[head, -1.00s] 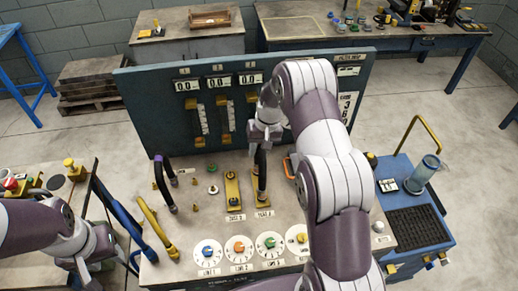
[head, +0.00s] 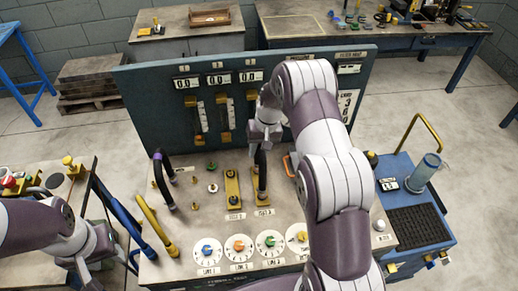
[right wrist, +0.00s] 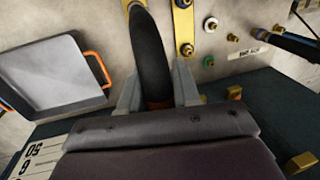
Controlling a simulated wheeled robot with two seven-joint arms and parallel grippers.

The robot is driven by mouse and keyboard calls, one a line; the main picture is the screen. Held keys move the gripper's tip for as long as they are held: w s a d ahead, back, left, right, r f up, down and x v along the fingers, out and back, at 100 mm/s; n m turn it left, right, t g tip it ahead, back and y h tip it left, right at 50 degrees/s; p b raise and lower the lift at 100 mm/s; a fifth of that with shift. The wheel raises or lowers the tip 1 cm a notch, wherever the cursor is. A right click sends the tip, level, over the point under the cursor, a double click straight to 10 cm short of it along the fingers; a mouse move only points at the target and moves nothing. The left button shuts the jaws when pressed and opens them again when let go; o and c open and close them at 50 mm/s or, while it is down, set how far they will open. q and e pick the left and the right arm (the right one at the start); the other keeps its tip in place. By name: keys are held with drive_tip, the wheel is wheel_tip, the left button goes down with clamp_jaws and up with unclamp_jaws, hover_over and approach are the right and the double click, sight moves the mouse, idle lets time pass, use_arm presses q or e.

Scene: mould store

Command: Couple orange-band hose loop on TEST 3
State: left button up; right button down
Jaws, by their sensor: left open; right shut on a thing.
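My right gripper (head: 266,130) is shut on the black hose loop (head: 262,170), which hangs nearly upright below it. In the right wrist view the hose (right wrist: 150,50) runs between the fingers, with a dull orange-brown band (right wrist: 158,104) at the grip. The lower end is at the right-hand of two brass plates (head: 269,203), whose label looks like TEST 3. Whether the end is seated or just above the plate, I cannot tell. My left gripper (head: 105,265) is open and empty at the lower left, away from the hose.
A purple-banded black hose (head: 163,182) stands at the panel's left, by a yellow handle (head: 158,230). Dials (head: 239,247) line the front. A gauge board (head: 165,115) rises behind. A grey tray (right wrist: 62,75) with an orange handle lies beside the hose. A blue cart (head: 432,232) stands right.

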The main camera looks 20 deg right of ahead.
drive_tip(key=shift+r, duration=0.1)
drive_tip(key=c, duration=0.7)
unclamp_jaws()
drive_tip(key=shift+c, duration=0.2)
drive_tip(key=r+b, duration=0.1)
drive_tip(key=r, duration=0.1)
drive_tip(key=d+r+b, duration=0.1)
drive_tip(key=r, duration=0.1)
drive_tip(key=r+b, duration=0.1)
drive_tip(key=r, duration=0.2)
drive_tip(key=shift+s+d+r, duration=0.1)
drive_tip(key=shift+d, duration=0.2)
drive_tip(key=r+p, duration=0.3)
drive_tip(key=d+r+p, duration=0.1)
drive_tip(key=r, duration=0.1)
drive_tip(key=shift+s+r+p, duration=0.1)
drive_tip(key=shift+s+p, duration=0.05)
drive_tip(key=shift+p, duration=0.25)
drive_tip(key=shift+a, duration=0.1)
